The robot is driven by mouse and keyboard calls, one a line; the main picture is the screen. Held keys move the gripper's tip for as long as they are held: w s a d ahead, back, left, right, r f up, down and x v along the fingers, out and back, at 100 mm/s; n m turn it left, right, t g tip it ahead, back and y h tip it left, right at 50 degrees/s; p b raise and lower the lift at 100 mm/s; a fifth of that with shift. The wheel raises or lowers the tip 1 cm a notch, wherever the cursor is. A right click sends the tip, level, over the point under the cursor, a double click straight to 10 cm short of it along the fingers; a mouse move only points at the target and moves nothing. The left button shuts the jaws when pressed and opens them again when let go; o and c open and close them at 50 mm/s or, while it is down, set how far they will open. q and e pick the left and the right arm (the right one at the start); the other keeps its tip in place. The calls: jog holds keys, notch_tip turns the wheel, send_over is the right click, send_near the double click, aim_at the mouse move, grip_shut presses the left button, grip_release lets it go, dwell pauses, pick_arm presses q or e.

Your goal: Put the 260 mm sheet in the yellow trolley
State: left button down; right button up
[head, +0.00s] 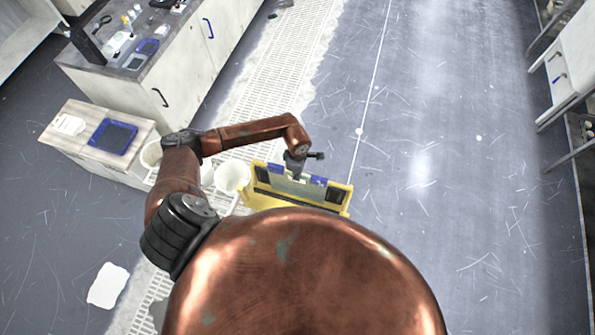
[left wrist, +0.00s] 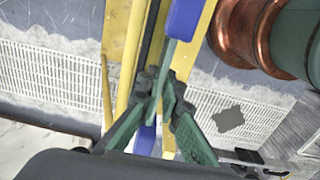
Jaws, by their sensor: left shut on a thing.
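The yellow trolley (head: 262,201) stands on the floor just ahead of my body. In the left wrist view, its long yellow side (left wrist: 131,55) runs close beside the fingers. My left gripper (head: 297,176) points down over the trolley. In the left wrist view, its green fingers (left wrist: 163,98) are shut on a thin, pale green sheet (left wrist: 167,62) seen nearly edge-on. Blue pieces (left wrist: 185,18) show at both ends of the sheet. The sheet (head: 291,186) is upright within the trolley's outline; its lower edge is hidden. No size marking is readable. My right gripper is out of view.
White buckets (head: 232,176) stand left of the trolley. A low cabinet with a blue tray (head: 112,137) is further left, and a long counter (head: 140,62) is behind it. A white rag (head: 108,286) lies on the floor. The floor to the right is clear.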

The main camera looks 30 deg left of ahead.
pick_arm(q)
jog(key=shift+w+f, duration=0.1)
jog(key=shift+f, duration=0.85)
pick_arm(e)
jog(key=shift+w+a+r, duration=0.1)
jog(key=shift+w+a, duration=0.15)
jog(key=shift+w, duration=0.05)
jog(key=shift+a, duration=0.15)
pick_arm(q)
jog(key=c, duration=2.6)
grip_release()
jog(key=shift+f, duration=0.2)
jog(key=o, duration=0.5)
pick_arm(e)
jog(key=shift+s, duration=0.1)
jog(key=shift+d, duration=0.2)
